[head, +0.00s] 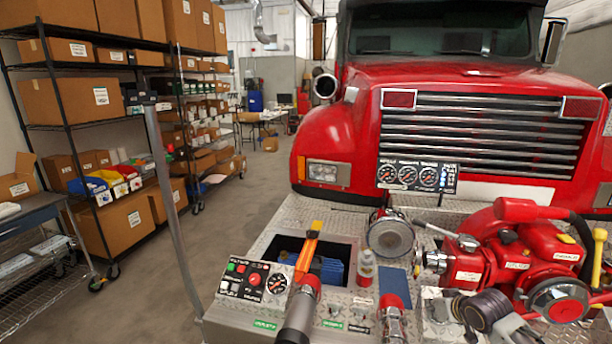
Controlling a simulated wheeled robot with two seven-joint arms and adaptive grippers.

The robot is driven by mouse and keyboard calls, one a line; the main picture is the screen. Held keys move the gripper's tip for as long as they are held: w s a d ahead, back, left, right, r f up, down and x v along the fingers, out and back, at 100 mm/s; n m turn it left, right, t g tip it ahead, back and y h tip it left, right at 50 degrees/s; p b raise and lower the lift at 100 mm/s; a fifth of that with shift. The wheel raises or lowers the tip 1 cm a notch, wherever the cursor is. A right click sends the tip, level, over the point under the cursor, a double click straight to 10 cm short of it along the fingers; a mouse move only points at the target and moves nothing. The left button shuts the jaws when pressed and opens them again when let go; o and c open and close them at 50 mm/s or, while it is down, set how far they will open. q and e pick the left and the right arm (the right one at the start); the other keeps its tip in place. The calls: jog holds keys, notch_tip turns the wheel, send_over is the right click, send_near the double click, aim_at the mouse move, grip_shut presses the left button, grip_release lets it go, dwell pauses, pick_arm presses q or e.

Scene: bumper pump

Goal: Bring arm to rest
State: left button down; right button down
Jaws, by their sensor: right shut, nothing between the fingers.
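The red fire truck (340,135) faces me, with its bumper pump (500,262) on the right of the diamond-plate bumper. My right gripper (468,318) is low at the right, in front of the pump. It looks dark and grey, and its fingers are small and hard to make out. It is shut, and nothing shows held in it. I cannot tell whether it touches the pump parts behind it. My left gripper is not in view.
A control panel (252,281) with buttons and a gauge sits at the bumper's left. A bottle (366,268) and capped fittings stand near the middle. A gauge panel (417,176) is behind. Shelves with boxes (72,101) line the left; the floor (240,205) between is clear.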

jog(key=s+a+f+n+g, duration=0.2)
jog(key=s+a+f, duration=0.5)
jog(key=s+a, duration=0.45)
jog(key=s+a+g, duration=0.3)
jog(key=s, duration=1.4)
jog(key=s+f+g, duration=0.1)
jog(key=s+f, duration=0.2)
jog(key=f, duration=3.1)
jog(key=s+d+f, duration=0.2)
jog(key=s+f, duration=0.7)
jog(key=s, duration=0.2)
jog(key=s+d+f+g, duration=0.1)
jog(key=s+f, duration=0.9)
jog(key=s, duration=0.1)
jog(key=shift+d+f+g+h, duration=0.15)
jog(key=shift+d+g+h, duration=0.15)
jog(key=shift+d+h, duration=0.1)
jog(key=shift+s+a, duration=0.1)
